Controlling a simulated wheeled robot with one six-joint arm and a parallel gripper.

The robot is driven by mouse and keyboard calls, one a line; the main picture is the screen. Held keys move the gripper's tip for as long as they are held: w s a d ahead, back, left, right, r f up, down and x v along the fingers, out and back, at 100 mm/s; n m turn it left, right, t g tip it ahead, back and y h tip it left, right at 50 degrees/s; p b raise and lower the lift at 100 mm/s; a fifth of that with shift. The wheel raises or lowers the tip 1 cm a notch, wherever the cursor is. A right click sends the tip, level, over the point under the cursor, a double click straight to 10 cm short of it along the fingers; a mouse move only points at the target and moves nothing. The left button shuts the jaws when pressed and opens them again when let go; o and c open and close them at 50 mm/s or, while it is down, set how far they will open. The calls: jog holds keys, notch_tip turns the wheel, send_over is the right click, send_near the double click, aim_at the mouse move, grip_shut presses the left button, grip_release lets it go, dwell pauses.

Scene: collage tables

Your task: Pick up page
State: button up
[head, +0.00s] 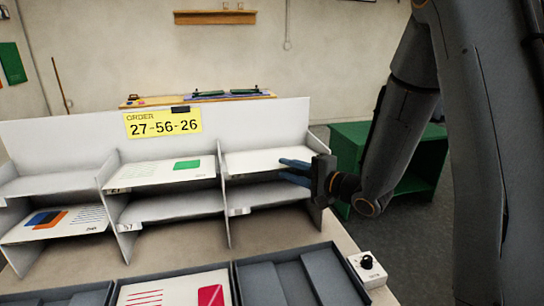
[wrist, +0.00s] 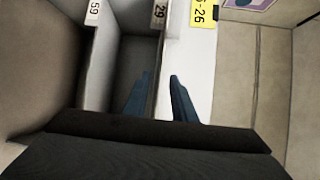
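A plain white sheet, seemingly a page (head: 262,160), lies in the upper right compartment of the white rack. Its bright surface also shows in the wrist view (wrist: 190,50). My gripper (head: 281,168) is at the right end of that compartment, with its blue fingers apart. In the wrist view my gripper (wrist: 160,74) has one finger on each side of the shelf's front edge. I cannot tell whether either finger touches the sheet. Other pages lie in the upper middle compartment (head: 150,173), the lower left compartment (head: 80,224) and the middle front tray (head: 180,290).
A yellow order card (head: 163,122) reading 27-56-26 is on the rack's back. The right tray (head: 300,278) is empty. A small box with a black knob (head: 367,264) stands beside it. A green cabinet (head: 350,140) stands behind my arm. The lower middle compartment looks empty.

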jog(key=shift+x, duration=0.85)
jog(key=shift+c, duration=0.2)
grip_shut()
jog(key=shift+r, duration=0.1)
